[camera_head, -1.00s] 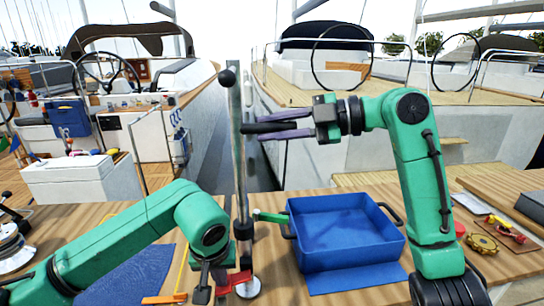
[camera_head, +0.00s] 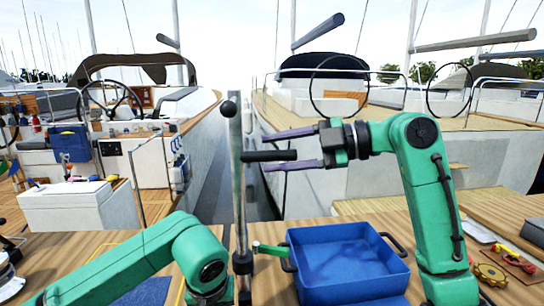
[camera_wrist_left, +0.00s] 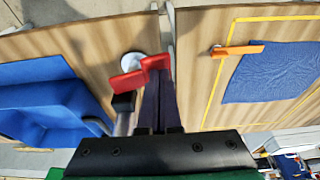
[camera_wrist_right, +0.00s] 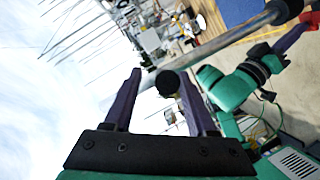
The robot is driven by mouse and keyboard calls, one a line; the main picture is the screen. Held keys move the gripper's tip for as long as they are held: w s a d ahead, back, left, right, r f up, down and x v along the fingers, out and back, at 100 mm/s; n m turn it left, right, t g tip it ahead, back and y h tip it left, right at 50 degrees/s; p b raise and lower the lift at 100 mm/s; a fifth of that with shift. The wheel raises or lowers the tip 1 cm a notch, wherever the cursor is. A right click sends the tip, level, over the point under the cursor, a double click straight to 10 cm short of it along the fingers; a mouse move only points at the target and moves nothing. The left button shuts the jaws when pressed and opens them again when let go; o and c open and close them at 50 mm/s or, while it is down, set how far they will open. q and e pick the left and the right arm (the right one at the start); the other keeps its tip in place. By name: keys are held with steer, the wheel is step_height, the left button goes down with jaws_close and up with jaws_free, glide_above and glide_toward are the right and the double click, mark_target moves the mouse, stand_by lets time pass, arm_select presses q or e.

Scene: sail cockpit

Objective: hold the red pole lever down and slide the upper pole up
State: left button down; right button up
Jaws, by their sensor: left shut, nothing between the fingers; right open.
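In the right wrist view the handle's round end (camera_wrist_right: 168,83) shows between the spread fingers. The red lever (camera_wrist_left: 158,64) is at the pole's foot in the left wrist view. My left gripper (camera_wrist_left: 159,84) is shut with its fingertips at the lever, nothing between the fingers; contact is hard to judge. Its tips are out of the head view.
A blue tray (camera_head: 300,262) stands on the wooden table just right of the pole. A blue cloth (camera_wrist_left: 268,72) and an orange-handled tool (camera_wrist_left: 238,49) lie near the left gripper.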

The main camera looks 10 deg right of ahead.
steer(key=v, duration=1.1)
steer(key=shift+s+a, duration=0.1)
arm_select(q)
steer(key=w+p+v, duration=0.2)
steer(key=p+v, duration=0.2)
steer(key=v, duration=0.3)
steer(key=shift+s+r+p, duration=0.2)
steer(key=shift+r+p, duration=0.2)
steer(key=shift+r, duration=0.2)
arm_select(e)
step_height(320, 180, up, 5)
steer(key=shift+f, duration=0.1)
